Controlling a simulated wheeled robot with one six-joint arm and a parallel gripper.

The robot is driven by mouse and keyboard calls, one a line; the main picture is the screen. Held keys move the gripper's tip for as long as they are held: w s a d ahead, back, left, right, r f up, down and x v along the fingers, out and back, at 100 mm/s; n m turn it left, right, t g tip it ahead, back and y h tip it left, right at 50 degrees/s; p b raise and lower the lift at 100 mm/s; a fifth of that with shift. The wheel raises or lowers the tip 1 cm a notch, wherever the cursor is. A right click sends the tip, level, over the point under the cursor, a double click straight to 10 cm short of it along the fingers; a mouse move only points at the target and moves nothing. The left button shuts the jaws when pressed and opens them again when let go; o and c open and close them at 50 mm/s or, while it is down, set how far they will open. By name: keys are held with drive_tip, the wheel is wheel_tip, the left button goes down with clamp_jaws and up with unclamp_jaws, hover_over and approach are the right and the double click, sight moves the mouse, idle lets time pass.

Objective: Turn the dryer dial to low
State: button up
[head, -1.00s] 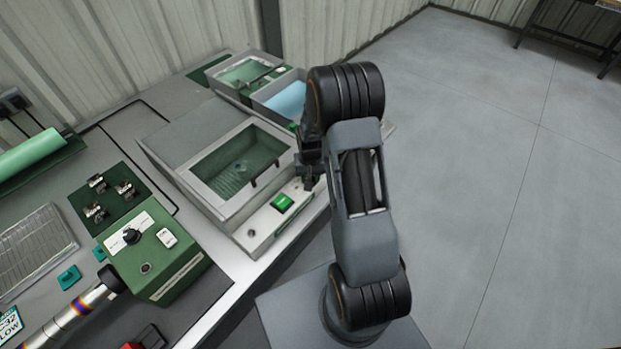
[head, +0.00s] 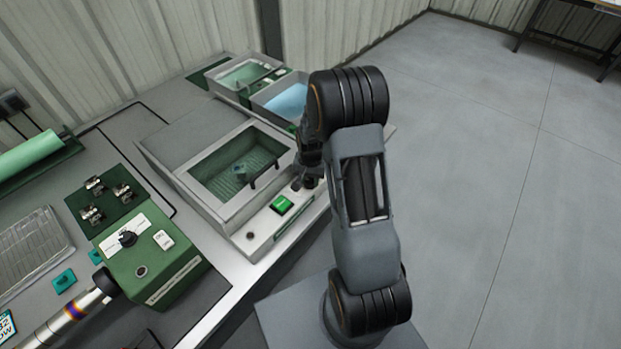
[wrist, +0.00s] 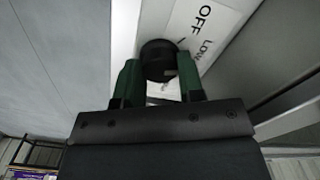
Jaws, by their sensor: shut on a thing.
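The dryer (head: 185,150) is a grey box with a dark window, at the middle left of the head view. Its pale front panel (head: 262,222) carries a lit green button (head: 282,204). In the wrist view the black round dial (wrist: 158,55) sits beside a white label plate (wrist: 205,30) reading OFF and LOW. My gripper (wrist: 160,76) is shut on the dial, with one green finger on each side of it. In the head view my arm and gripper (head: 306,178) largely cover the dial. I cannot tell which setting the dial points to.
A green box (head: 150,262) with its own black knob and white switch stands left of the dryer. Behind the dryer are trays, one with blue liquid (head: 284,100). A wire rack (head: 32,248) lies at the far left.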

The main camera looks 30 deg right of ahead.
sight(310, 181)
drive_tip(key=o, duration=0.9)
wheel_tip(310, 181, up, 14)
drive_tip(key=shift+f, duration=0.1)
idle(0.6)
drive_tip(key=s+a+r+n+t, duration=0.1)
drive_tip(key=s+a+r+n, duration=0.1)
drive_tip(key=s, duration=0.3)
drive_tip(key=s+a+r+n+t, duration=0.1)
drive_tip(key=s+a+r+n, duration=0.2)
drive_tip(key=s+a+r, duration=0.1)
drive_tip(key=s+a+r+n+t, duration=0.1)
drive_tip(key=s+a+r+n, duration=0.1)
drive_tip(key=s, duration=0.5)
drive_tip(key=shift+s+a+r+n+t, duration=0.1)
drive_tip(key=shift+a+r+n+t, duration=0.25)
drive_tip(key=shift+a, duration=0.35)
